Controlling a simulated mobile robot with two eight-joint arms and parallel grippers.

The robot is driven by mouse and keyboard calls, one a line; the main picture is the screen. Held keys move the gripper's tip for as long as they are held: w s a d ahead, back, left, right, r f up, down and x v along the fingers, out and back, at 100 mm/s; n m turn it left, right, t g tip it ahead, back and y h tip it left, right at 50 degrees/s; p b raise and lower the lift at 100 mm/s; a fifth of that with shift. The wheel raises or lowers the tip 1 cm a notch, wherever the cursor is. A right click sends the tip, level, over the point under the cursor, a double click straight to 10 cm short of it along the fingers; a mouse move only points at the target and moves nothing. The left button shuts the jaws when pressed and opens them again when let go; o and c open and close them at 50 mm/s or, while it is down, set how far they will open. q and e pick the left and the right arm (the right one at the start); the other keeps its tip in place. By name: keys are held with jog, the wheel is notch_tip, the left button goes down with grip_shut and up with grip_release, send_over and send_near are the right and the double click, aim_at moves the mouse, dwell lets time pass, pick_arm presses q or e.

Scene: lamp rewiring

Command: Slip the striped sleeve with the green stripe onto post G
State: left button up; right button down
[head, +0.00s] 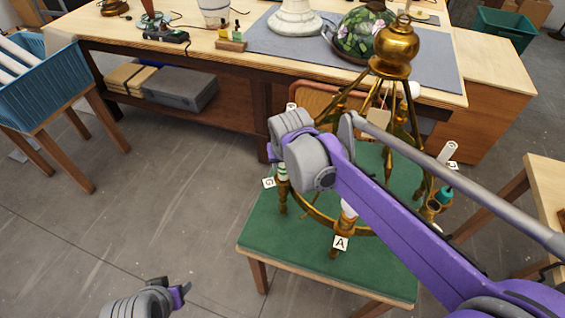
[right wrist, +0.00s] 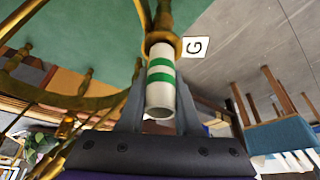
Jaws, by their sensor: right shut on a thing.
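The white striped sleeve with green stripes (right wrist: 160,72) is between the fingers of my right gripper (right wrist: 160,100), which is shut on it. Its far end meets the brass cup of post G (right wrist: 164,40), beside the G tag (right wrist: 196,47). Whether the sleeve is around the post inside cannot be seen. In the head view a bit of the sleeve (head: 283,172) shows under my right gripper (head: 282,160), above the G tag (head: 268,183). My left gripper (head: 172,290) is low at the left, away from the lamp; its jaw gap is unclear.
The brass lamp frame (head: 397,55) stands on a green-topped table (head: 270,240). Its other arms carry an A tag (head: 341,243), a white sleeve (head: 447,152) and a teal piece (head: 442,196). A workbench (head: 240,60) is behind; a blue crate (head: 45,90) is left.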

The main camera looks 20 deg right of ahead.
jog(key=shift+f, duration=0.15)
jog(key=c, duration=0.5)
grip_release()
jog(key=p+v, duration=0.1)
jog(key=v, duration=1)
jog(key=shift+w, duration=0.1)
